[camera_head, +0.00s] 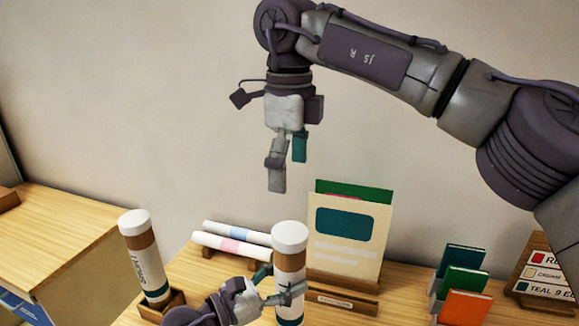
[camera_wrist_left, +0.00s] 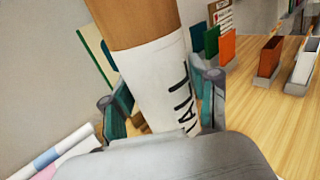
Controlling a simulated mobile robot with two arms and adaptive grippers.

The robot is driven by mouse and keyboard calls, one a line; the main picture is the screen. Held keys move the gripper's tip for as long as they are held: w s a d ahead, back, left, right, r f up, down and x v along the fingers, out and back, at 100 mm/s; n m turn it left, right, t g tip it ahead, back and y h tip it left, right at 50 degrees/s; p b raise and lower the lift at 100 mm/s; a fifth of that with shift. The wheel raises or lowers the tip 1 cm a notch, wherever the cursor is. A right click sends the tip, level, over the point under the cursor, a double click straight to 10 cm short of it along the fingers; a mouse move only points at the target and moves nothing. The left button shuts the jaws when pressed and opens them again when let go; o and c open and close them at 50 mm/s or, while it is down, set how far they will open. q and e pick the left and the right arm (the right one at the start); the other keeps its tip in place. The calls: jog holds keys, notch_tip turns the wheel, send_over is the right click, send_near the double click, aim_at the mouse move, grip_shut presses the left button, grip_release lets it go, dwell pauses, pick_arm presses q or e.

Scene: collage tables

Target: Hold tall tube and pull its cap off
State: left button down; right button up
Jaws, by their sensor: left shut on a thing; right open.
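The tall tube (camera_head: 289,262) is brown with a white cap (camera_head: 290,234) on its top and stands upright. In the left wrist view its white label (camera_wrist_left: 155,85) reads "TALL", and its cap is out of frame. My left gripper (camera_head: 277,284) is shut on the tube's body, with one finger on each side. Its fingers also show in the left wrist view (camera_wrist_left: 162,95). My right gripper (camera_head: 288,165) is open and empty, pointing down above the cap and apart from it. The tube's lower end is partly hidden by my left gripper.
A second capped tube (camera_head: 143,255) stands in a wooden holder (camera_head: 162,305) at the left. Rolled papers (camera_head: 232,246) lie behind. A card stand (camera_head: 345,235) is close behind the tall tube. Small coloured books (camera_head: 465,280) and a label board (camera_head: 545,275) stand to the right.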

aim_at(290, 231)
notch_tip(290, 231, down, 12)
jog(key=shift+r, duration=0.2)
dwell(0.4)
jog(key=c, duration=1.4)
jog(key=shift+r, duration=0.2)
jog(key=shift+r, duration=0.9)
